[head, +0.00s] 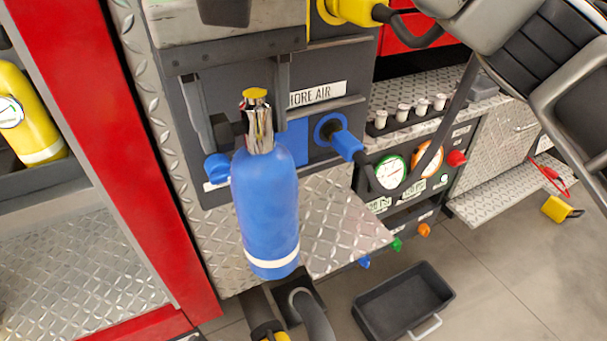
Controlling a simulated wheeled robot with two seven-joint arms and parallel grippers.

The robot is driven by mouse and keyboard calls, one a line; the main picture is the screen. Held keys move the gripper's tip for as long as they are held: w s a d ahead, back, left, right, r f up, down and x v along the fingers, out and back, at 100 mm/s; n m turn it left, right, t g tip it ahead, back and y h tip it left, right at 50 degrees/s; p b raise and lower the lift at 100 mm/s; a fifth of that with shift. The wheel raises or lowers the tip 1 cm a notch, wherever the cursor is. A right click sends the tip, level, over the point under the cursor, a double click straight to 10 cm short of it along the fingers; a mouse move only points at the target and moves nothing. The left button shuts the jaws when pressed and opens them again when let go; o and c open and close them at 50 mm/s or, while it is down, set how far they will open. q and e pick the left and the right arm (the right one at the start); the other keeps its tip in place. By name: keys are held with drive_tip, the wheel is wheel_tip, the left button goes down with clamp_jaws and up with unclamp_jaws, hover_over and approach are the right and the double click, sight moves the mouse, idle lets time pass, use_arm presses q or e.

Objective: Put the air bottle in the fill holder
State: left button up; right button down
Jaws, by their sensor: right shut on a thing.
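The air bottle (267,208) is a blue cylinder with a white band near its bottom, a chrome neck and a yellow top. It hangs nearly upright, slightly tilted, in front of the dark panel and over the diamond-plate step. My right gripper (257,127) has its dark fingers on either side of the chrome neck and is shut on it. I cannot pick out the fill holder for certain; the bottle covers part of the panel and step. My left gripper does not show.
A blue coupling (343,141) sits beside the bottle, below the SHORE AIR label (318,93). Gauges (391,172) are to the right. A black tray (403,300) lies on the floor. A red post (112,140) stands at left. Open floor is at lower right.

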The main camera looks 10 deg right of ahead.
drive_tip(key=w+d+f+p, duration=0.2)
drive_tip(key=w+d+f, duration=0.7)
drive_tip(key=f, duration=0.3)
drive_tip(key=shift+w+f+p, duration=0.2)
drive_tip(key=shift+w+p, duration=0.15)
drive_tip(key=shift+f, duration=0.1)
drive_tip(key=shift+f+b, duration=0.15)
drive_tip(key=shift+b, duration=0.15)
drive_tip(key=c, duration=0.5)
unclamp_jaws()
drive_tip(key=shift+s, duration=0.1)
